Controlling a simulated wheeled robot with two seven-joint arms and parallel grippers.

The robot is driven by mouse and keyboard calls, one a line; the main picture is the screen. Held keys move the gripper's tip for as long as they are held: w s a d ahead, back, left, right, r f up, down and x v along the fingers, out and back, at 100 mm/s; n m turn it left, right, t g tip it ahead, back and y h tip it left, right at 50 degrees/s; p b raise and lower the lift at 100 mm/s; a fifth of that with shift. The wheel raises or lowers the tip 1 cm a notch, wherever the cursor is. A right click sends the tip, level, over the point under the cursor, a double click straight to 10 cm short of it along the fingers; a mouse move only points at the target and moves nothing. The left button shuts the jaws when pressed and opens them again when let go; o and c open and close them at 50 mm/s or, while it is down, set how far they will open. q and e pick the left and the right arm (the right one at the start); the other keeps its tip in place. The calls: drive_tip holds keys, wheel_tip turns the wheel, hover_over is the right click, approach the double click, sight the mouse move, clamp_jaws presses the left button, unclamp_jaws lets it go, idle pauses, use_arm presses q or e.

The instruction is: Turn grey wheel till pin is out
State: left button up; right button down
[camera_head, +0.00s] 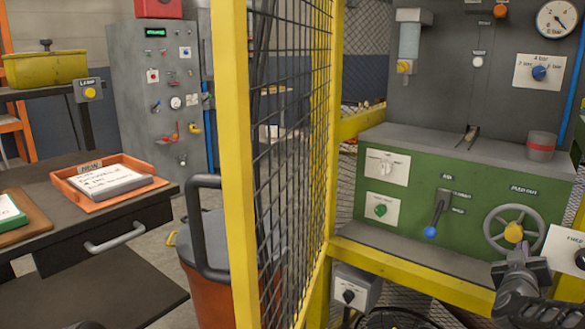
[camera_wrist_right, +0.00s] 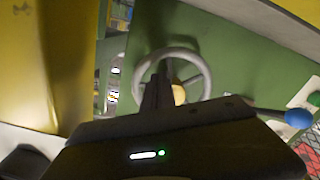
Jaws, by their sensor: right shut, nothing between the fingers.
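The grey wheel (camera_head: 513,231) with a yellow centre is on the front of the green machine (camera_head: 450,190), under a label that looks like "PUSH OUT". The wheel also shows in the right wrist view (camera_wrist_right: 205,75). My right gripper (camera_head: 515,258) is shut and empty, at the lower rim of the wheel in the head view. In the right wrist view its fingers (camera_wrist_right: 157,85) overlap the left part of the wheel; I cannot tell whether they touch it. I cannot make out a pin for certain. My left gripper is not in view.
A lever with a blue knob (camera_head: 430,232) is left of the wheel. A white plate (camera_head: 567,248) stands close to the right. A yellow frame beam (camera_head: 420,275) runs below the machine, and a yellow mesh fence (camera_head: 290,130) stands to the left.

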drive_tip(key=shift+w+a+r, duration=0.1)
drive_tip(key=shift+a+r, duration=0.05)
drive_tip(key=shift+r, duration=0.05)
idle(0.6)
drive_tip(key=shift+w+a+f, duration=0.55)
drive_tip(key=shift+w+a, duration=0.1)
drive_tip(key=shift+a, duration=0.15)
drive_tip(key=shift+w+a, duration=0.2)
idle(0.4)
drive_tip(key=shift+f, duration=0.1)
drive_tip(key=shift+s+f, duration=0.1)
drive_tip(key=shift+f, duration=0.25)
drive_tip(key=shift+f, duration=0.1)
drive_tip(key=shift+s, duration=0.1)
